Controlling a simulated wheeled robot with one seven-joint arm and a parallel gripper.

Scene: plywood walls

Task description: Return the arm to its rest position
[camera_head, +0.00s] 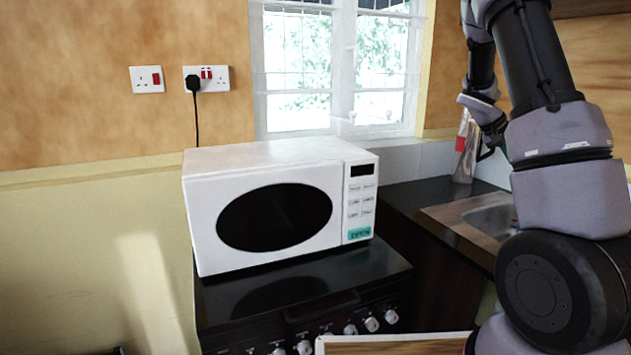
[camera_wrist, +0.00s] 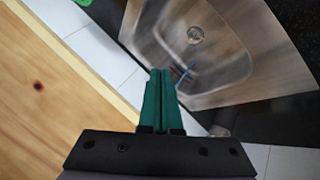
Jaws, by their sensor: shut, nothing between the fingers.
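My arm (camera_head: 560,130) is raised on the right side of the head view, folded upward in front of the counter. My gripper shows in the wrist view (camera_wrist: 160,80), with its two green fingers together and nothing between them. It points toward the metal sink (camera_wrist: 200,50), apart from it. In the head view the fingers are hard to make out behind the arm links.
A white microwave (camera_head: 265,160) with its door shut sits on a black stove (camera_head: 310,300). The sink (camera_head: 485,222) is in the dark counter (camera_head: 410,197) at right. A bottle (camera_head: 465,150) stands behind it. A wooden surface (camera_wrist: 50,90) is close to my gripper.

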